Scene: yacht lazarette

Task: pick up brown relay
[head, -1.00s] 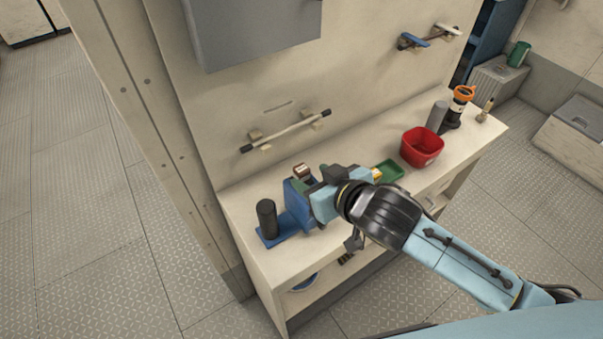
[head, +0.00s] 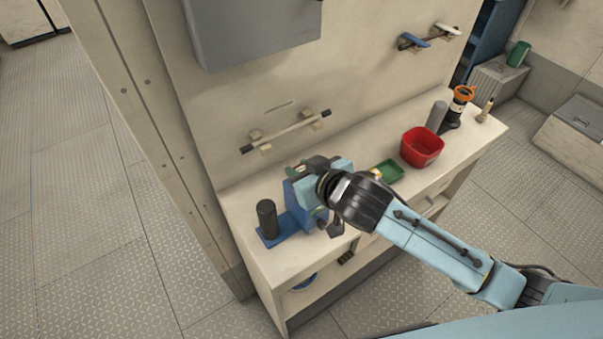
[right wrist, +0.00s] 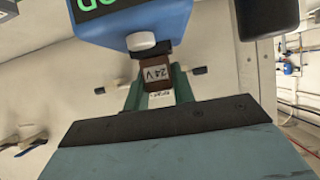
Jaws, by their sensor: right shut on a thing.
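The brown relay (right wrist: 157,76) shows in the right wrist view, with a white label reading 24V. My right gripper (right wrist: 158,88) has its two green fingers shut on it, one on each side. A blue device (right wrist: 135,22) with a white knob and green lit characters is right beyond the relay; I cannot tell whether they touch. In the head view my right gripper (head: 298,176) is at the blue device (head: 292,200) on the bench, and the relay is hidden there. My left gripper is not in view.
A black cylinder (head: 267,217) stands on a blue base at the bench's left end. A green tray (head: 389,171), a red bin (head: 422,146), a grey cylinder (head: 437,115) and an orange-topped item (head: 461,104) stand to the right. A wall rail (head: 288,132) is behind.

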